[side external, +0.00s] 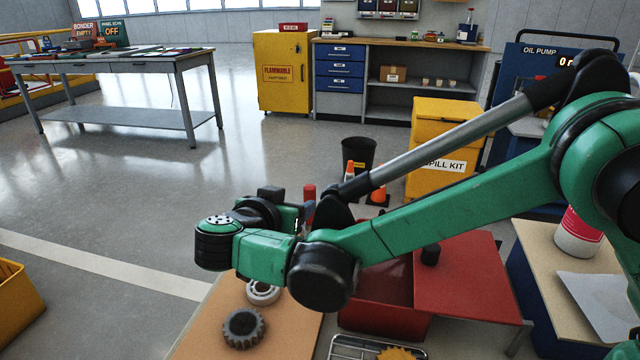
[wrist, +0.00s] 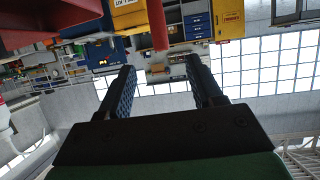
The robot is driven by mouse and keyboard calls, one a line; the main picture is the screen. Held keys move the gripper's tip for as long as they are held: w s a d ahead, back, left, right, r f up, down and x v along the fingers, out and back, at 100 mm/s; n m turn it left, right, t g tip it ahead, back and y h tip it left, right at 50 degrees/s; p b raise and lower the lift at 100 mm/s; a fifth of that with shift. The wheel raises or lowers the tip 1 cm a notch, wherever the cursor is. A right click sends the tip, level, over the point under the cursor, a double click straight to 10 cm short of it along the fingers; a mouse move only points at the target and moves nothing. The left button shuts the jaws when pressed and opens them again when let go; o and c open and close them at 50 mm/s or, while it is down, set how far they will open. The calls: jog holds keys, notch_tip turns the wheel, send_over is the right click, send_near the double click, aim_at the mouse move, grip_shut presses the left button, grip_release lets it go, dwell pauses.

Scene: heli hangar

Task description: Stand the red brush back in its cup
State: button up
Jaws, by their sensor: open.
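A red rod (side external: 309,191), which may be the red brush, shows just beyond my gripper in the side view; its lower part is hidden by the arm. In the wrist view, which is upside down, a red rod (wrist: 159,28) lies ahead of the fingertips, in line with the gap. My gripper (wrist: 161,66) is open, with nothing between its fingers. It also shows in the side view (side external: 298,207), level and partly hidden by its own links. I cannot make out the brush's cup for certain; a small black cylinder (side external: 430,254) stands on the red surface.
A bearing ring (side external: 263,292) and a dark gear (side external: 243,328) lie on the tan bench (side external: 205,335) below my arm. A red open box (side external: 385,318) is right of it. A yellow spill kit bin (side external: 440,130) and black bucket (side external: 358,153) stand behind.

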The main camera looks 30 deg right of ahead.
jog(key=s+d+n+y, duration=0.3)
jog(key=s+d, duration=0.1)
jog(key=d, duration=0.1)
jog(key=s+d+n+g+y, duration=0.1)
jog(key=s+d+n+y, duration=0.2)
jog(key=s+d, duration=0.1)
jog(key=s+d+n+g+y, duration=0.1)
jog(key=s+d+n+y, duration=0.2)
jog(key=s+d, duration=0.2)
jog(key=shift+s+d+r+n+y, duration=0.2)
jog(key=shift+d+n+y, duration=0.1)
jog(key=shift+y, duration=0.1)
jog(key=shift+s+f, duration=0.15)
jog(key=shift+s, duration=0.2)
